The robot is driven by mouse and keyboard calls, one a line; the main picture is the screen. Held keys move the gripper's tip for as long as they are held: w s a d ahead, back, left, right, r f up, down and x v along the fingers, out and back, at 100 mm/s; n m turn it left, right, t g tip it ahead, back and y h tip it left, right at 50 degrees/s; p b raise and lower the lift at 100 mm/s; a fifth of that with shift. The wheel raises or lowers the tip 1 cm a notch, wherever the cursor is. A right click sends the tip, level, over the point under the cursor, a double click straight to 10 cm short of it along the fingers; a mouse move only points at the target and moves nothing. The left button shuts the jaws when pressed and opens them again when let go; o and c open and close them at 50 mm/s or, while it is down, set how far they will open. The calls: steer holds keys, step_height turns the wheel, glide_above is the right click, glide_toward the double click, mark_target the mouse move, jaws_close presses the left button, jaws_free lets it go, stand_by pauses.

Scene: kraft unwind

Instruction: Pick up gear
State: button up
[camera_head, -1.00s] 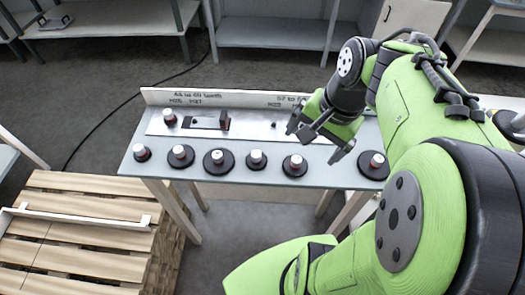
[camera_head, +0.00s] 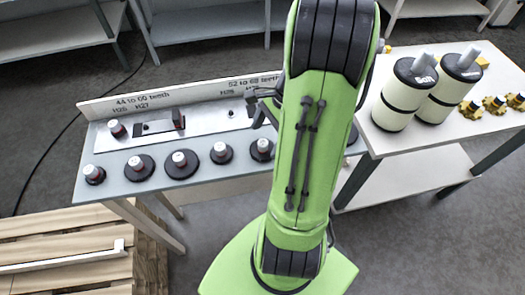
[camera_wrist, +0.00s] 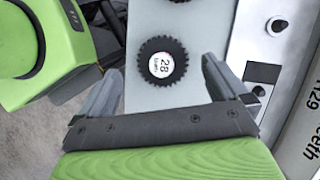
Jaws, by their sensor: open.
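In the wrist view a dark toothed gear (camera_wrist: 162,47) with a white cap reading 28 lies on the pale table. My gripper (camera_wrist: 162,66) is open and empty, its fingers on either side of this gear in the picture; I cannot tell its height above it. In the head view several dark gears with white-topped hubs stand in a row along the table front, among them a large gear (camera_head: 181,165) and a smaller gear (camera_head: 221,153). My arm hides part of the row and most of the gripper; a dark finger part shows at its left.
Behind the row lies a pale plate (camera_head: 215,123) with a dark block, before an upright lettered board (camera_head: 150,100). A right-hand table (camera_head: 420,135) carries two large white-and-black rolls (camera_head: 402,95) and small brass-coloured parts (camera_head: 493,104). A wooden pallet (camera_head: 60,240) stands at lower left.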

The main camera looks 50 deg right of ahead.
mark_target(263, 143)
steer(key=b+x, duration=0.1)
steer(key=x, duration=0.3)
steer(key=shift+w+f, duration=0.15)
steer(key=shift+f, duration=0.05)
steer(key=shift+r, duration=0.1)
steer(key=shift+r, duration=0.1)
steer(key=c, duration=1.5)
